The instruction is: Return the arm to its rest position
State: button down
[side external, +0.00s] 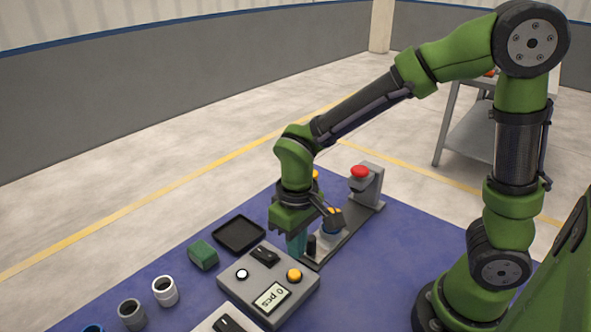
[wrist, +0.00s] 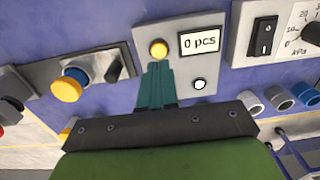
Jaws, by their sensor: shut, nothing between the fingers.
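My gripper (side external: 297,246) hangs fingers-down over the blue mat (side external: 360,285), behind the grey counter box (side external: 228,285) in the side view. Its teal fingers are together and hold nothing. In the wrist view my gripper (wrist: 156,68) shows shut fingers pointing toward the counter box (wrist: 150,40), overlapping its edge in the picture. I cannot tell whether they touch it. The box has a yellow button, a white button and a display reading "0 pcs". The arm is bent forward and down from its base.
A bracket with a red button (side external: 360,171) and a yellow-topped part (side external: 332,215) stand close right of my gripper. Space above is clear.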

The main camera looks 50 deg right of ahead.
jog(key=s+d+r+m+t, duration=0.1)
jog(key=s+d+r+t, duration=0.1)
jog(key=d+r, duration=0.1)
jog(key=s+d+r+m+t+y, duration=0.1)
jog(key=s+d+r+t, duration=0.1)
jog(key=r, duration=0.4)
jog(key=s+d+r+m+t, duration=0.2)
jog(key=d+r+t, duration=0.1)
jog(key=r, duration=0.2)
jog(key=shift+s+d+y, duration=0.15)
jog(key=shift+d+y, duration=0.15)
jog(key=shift+y, duration=0.1)
